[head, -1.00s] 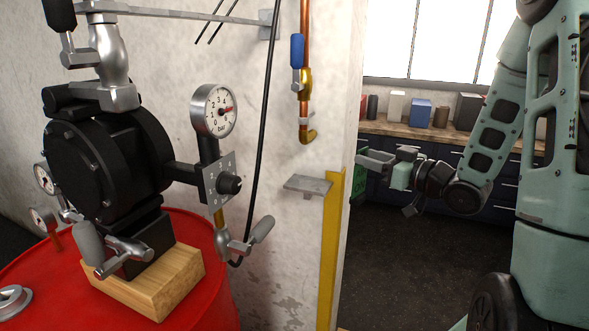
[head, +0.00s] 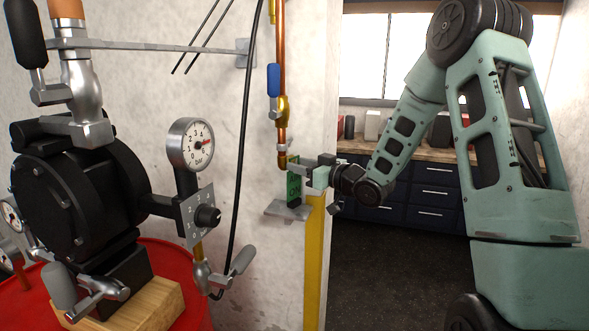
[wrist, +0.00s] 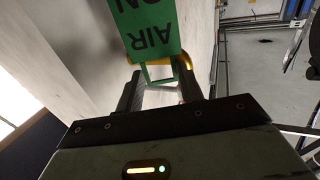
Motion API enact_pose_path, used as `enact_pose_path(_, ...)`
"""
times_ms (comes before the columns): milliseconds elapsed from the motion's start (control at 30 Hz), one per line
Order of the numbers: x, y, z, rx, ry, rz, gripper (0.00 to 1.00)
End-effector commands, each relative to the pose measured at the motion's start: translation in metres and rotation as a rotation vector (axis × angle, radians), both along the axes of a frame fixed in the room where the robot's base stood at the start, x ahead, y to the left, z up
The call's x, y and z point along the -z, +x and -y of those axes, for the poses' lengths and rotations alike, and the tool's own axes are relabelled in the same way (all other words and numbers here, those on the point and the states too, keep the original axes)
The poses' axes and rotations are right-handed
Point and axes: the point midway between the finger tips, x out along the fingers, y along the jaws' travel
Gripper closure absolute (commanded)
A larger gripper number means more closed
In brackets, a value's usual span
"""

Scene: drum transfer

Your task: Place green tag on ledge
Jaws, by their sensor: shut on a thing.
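The green tag (head: 294,188) is held upright at the ledge, its lower end at or just above the ledge's surface; I cannot tell if it touches. The ledge (head: 284,211) is a small grey metal plate on the wall beside the yellow corner strip. My gripper (head: 306,168) is shut on the tag's upper part, reaching in from the right. In the wrist view the tag (wrist: 150,32) shows the letters "AIR" and part of "ON" upside down, between my fingers (wrist: 162,92).
A copper pipe (head: 281,60) with a blue-handled valve (head: 273,80) runs down the wall just above the ledge. A pressure gauge (head: 190,145) and black pump (head: 75,190) stand on the red drum (head: 195,290) to the left. A black hose (head: 243,150) hangs between.

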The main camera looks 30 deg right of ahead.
Motion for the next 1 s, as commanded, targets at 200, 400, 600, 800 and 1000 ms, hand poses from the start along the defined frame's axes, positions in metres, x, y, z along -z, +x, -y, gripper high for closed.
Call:
enact_pose_path(200, 0.013, 0.026, -0.007, 0.0, 0.003, -0.001, 0.97)
enact_pose_path(400, 0.015, 0.026, -0.007, -0.001, 0.0, 0.001, 0.97)
enact_pose_path(600, 0.018, 0.025, -0.007, -0.001, 0.0, 0.001, 0.97)
enact_pose_path(800, 0.018, 0.025, -0.007, 0.0, 0.0, 0.001, 0.41)
enact_pose_path(1000, 0.017, 0.025, -0.007, 0.0, 0.0, 0.001, 0.41)
